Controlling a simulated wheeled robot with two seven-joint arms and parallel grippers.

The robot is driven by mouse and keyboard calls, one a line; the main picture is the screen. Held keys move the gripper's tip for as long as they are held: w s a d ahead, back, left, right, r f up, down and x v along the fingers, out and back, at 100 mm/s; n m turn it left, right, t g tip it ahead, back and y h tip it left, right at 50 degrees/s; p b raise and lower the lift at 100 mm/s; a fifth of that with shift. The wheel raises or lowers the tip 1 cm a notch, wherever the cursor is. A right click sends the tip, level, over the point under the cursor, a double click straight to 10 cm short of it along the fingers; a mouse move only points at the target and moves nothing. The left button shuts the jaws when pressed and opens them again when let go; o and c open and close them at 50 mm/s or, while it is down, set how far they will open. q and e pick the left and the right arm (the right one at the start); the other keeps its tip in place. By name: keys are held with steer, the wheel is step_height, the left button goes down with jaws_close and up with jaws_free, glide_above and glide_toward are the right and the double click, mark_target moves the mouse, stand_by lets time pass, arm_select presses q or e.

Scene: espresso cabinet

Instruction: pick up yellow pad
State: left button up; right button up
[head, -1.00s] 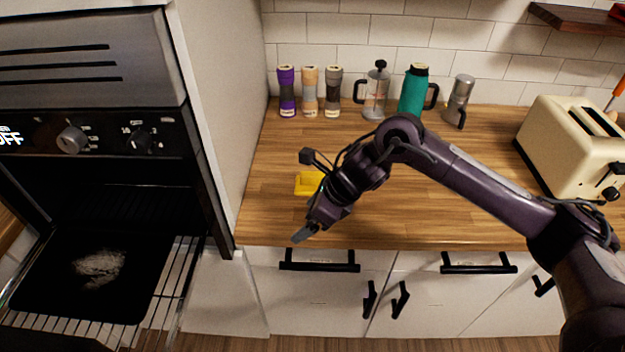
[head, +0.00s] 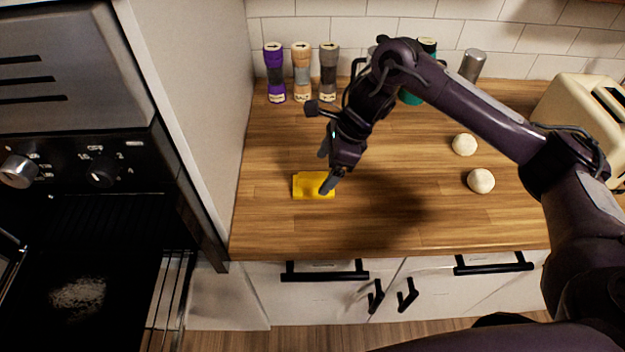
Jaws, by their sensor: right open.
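The yellow pad (head: 308,187) lies flat on the wooden counter (head: 270,225), near its left end. My right gripper (head: 325,171) is above the pad's right side, pointing down and to the left. Its jaws are open and empty. One fingertip overlaps the pad's right edge in the picture; I cannot tell whether it touches. My left gripper is not in view.
Purple (head: 275,72), tan (head: 302,72) and grey (head: 328,72) mills stand at the back wall. Two pale balls (head: 464,144) (head: 481,181) and a cream toaster (head: 575,115) are at right. An oven (head: 75,170) and white side panel (head: 185,100) stand left.

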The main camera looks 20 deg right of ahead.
mark_target(315, 175)
steer(key=f, duration=0.1)
steer(key=a+f+p, duration=0.1)
steer(key=a+f, duration=0.1)
steer(key=shift+w+a+p, duration=0.15)
steer(key=shift+w+p, duration=0.1)
steer(key=shift+p, duration=0.05)
steer(key=shift+w+a+f, duration=0.15)
steer(key=shift+f, duration=0.5)
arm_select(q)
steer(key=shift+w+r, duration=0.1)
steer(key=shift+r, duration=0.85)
arm_select(e)
steer(key=c, duration=1.1)
